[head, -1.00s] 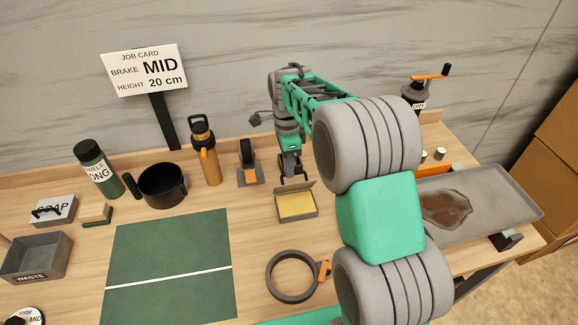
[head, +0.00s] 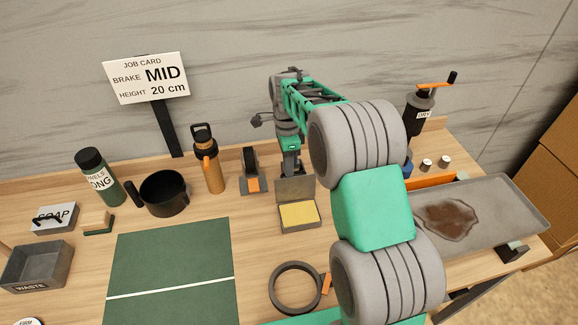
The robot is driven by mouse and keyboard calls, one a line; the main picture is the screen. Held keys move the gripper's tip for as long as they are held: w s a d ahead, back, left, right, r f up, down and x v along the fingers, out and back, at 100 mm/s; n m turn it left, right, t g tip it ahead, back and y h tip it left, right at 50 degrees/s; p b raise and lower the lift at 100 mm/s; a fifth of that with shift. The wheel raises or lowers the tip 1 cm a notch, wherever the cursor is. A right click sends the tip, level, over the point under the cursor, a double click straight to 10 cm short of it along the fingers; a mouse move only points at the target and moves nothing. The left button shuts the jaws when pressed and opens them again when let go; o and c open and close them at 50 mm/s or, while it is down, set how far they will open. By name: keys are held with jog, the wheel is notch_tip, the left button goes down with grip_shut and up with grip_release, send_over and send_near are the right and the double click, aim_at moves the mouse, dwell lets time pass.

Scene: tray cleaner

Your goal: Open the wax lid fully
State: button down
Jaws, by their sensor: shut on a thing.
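The wax box (head: 300,227) is a small grey tin with yellow wax (head: 299,214) inside, standing at the middle of the bench. Its grey lid (head: 295,190) is raised at the back edge, its inner face showing above the wax. The lid looks about upright or leaning back; the exact angle is hard to tell. My gripper (head: 291,173) points down at the lid's top edge and is shut on it. The fingertips are partly hidden behind the lid.
A brake-like tool (head: 250,172) and an orange bottle (head: 210,170) stand left of the lid. A grey ring (head: 295,287) lies in front of the box. A stained tray (head: 500,210) is at the right. The green mat (head: 170,265) is clear.

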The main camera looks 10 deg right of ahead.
jog(key=shift+w+f, duration=0.1)
jog(key=shift+w, duration=0.25)
jog(key=c, duration=1.5)
grip_release()
jog(key=r, duration=0.5)
jog(key=r+b, duration=0.1)
jog(key=r, duration=0.1)
jog(key=shift+w+r, duration=0.35)
jog(key=shift+r, duration=0.05)
